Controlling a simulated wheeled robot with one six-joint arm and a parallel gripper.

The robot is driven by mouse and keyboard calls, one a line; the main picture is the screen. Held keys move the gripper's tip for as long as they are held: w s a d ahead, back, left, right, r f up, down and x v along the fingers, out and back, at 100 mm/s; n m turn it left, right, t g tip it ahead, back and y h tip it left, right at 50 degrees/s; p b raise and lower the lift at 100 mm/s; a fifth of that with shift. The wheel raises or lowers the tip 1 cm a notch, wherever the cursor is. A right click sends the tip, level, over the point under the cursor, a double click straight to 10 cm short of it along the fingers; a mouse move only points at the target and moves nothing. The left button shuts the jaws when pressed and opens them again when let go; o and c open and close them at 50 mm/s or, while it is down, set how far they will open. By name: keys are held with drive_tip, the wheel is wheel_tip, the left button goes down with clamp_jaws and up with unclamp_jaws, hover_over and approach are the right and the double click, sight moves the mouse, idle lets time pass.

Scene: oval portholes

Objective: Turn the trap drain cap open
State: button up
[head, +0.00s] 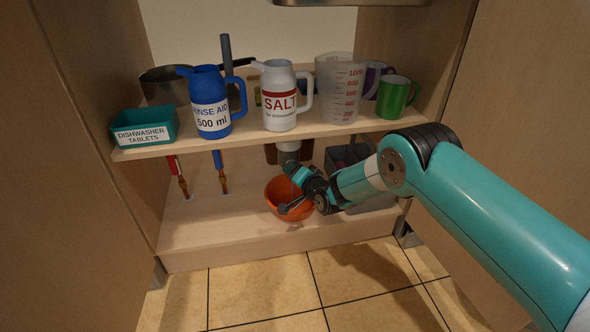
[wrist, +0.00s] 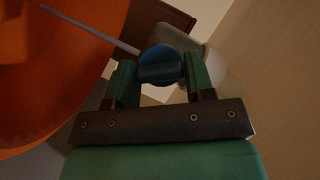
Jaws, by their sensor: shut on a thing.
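The blue trap drain cap (wrist: 160,66) sits between the two green fingers of my gripper (wrist: 158,78) in the wrist view, with a finger on each side. My gripper is shut on it. In the head view my gripper (head: 292,174) is under the shelf, just above and behind the orange bowl, and the cap is hidden by it. The pale trap body (head: 288,147) shows just above my gripper; it also appears behind the cap in the wrist view (wrist: 196,50). Whether the cap has turned cannot be told.
The orange bowl (head: 276,192) stands on the cabinet floor below my gripper and fills the left of the wrist view. A grey bin (head: 373,202) is at right. The shelf (head: 240,139) above carries bottles, a measuring jug and mugs. Two pipes with valves stand at left.

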drive_tip(key=n+h, duration=0.2)
drive_tip(key=n, duration=0.1)
drive_tip(key=n+h+p, duration=0.1)
drive_tip(key=n+h, duration=0.1)
drive_tip(key=n, duration=0.2)
drive_tip(key=shift+s+a+h, duration=0.1)
drive_tip(key=shift+h, duration=0.2)
idle(0.5)
drive_tip(key=o, duration=0.9)
drive_tip(key=shift+r, duration=0.1)
drive_tip(key=p+v, duration=0.8)
drive_tip(key=v, duration=0.9)
drive_tip(key=shift+s+a, duration=0.15)
drive_tip(key=shift+s, duration=0.15)
